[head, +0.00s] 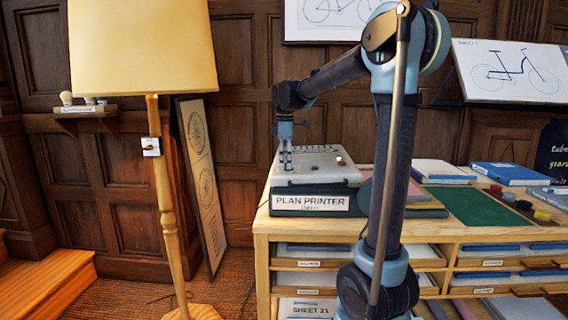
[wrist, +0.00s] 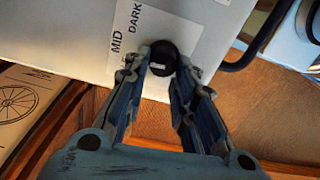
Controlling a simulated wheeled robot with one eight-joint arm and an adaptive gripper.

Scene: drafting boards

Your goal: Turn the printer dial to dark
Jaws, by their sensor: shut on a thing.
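The plan printer (head: 325,168) is a pale box on top of the wooden cabinet, with a "PLAN PRINTER" sign at its front. My gripper (head: 286,168) reaches down at the printer's left end. In the wrist view, the black dial (wrist: 163,57) sits on the printer's pale face, beside a white label (wrist: 135,30) reading "MID" and "DARK"; another word is partly hidden by a finger. My gripper's fingertips (wrist: 162,66) are on either side of the dial, shut on it. A small light mark shows on the dial. The dial is hidden in the head view.
A floor lamp (head: 160,200) with a cream shade stands left of the cabinet. A framed bicycle-wheel drawing (head: 203,185) leans on the wall between them. Blue books (head: 505,174), a green mat (head: 482,208) and small blocks lie on the cabinet to the right.

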